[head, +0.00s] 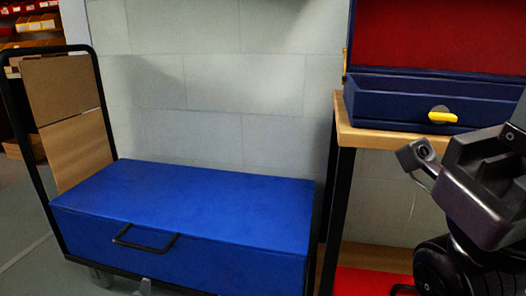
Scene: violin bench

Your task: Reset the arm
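A dark blue case (395,104) with red lining and a yellow latch stands open on a wooden bench (352,135). A closed blue case (190,205) lies on a cart at left. A red surface (360,283) is under the bench. A grey wall is behind.

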